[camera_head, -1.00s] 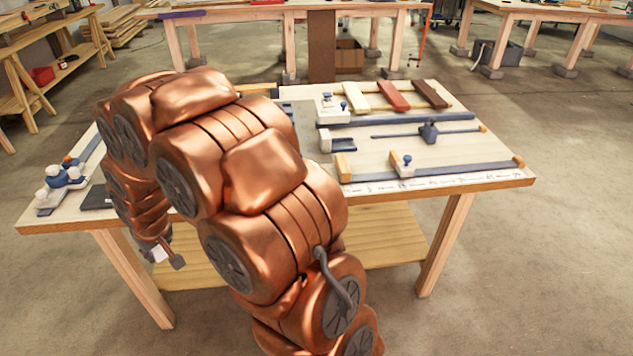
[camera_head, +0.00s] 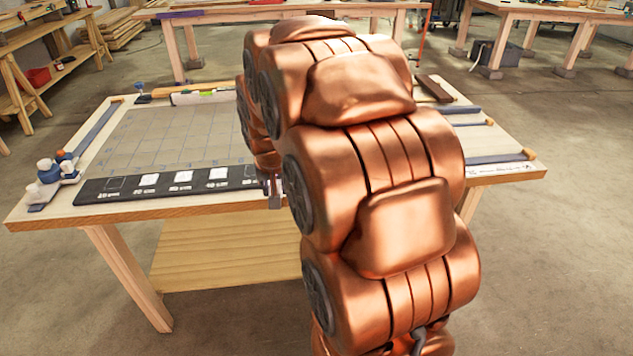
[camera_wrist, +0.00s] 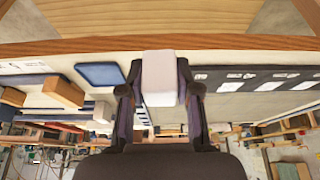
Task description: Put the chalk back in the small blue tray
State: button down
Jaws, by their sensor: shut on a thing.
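My gripper (camera_wrist: 159,84) is shut on the chalk (camera_wrist: 158,66), a pale, block-like piece between its two fingers in the wrist view. The small blue tray (camera_wrist: 100,74) lies on the table just left of the chalk in that view, and the part of it that shows is empty. In the head view my gripper (camera_head: 272,190) shows only in part at the table's front side, below my arm. My arm hides the tray there, and I cannot make out the chalk.
A dark strip with white squares (camera_head: 168,184) lies along the table's front (camera_head: 60,213). White bottles (camera_head: 48,172) stand at the left corner. The gridded board behind the strip is clear.

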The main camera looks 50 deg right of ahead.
jog(key=shift+s+d+r, duration=0.1)
jog(key=shift+s+d, duration=0.1)
jog(key=shift+d, duration=0.2)
jog(key=w+d+p, duration=0.1)
jog(key=d, duration=0.3)
jog(key=d+f+p, duration=0.1)
jog(key=d, duration=0.4)
jog(key=w+d+p, duration=0.1)
jog(key=d, duration=0.4)
jog(key=shift+w+d+f, duration=0.15)
jog(key=shift+w+d, duration=0.05)
jog(key=shift+w, duration=0.1)
jog(key=shift+d+f, duration=0.15)
jog(key=shift+d, duration=0.35)
jog(key=shift+f+p, duration=0.7)
jog(key=shift+f, duration=1.05)
jog(key=shift+f, duration=0.15)
jog(key=c, duration=0.8)
grip_release()
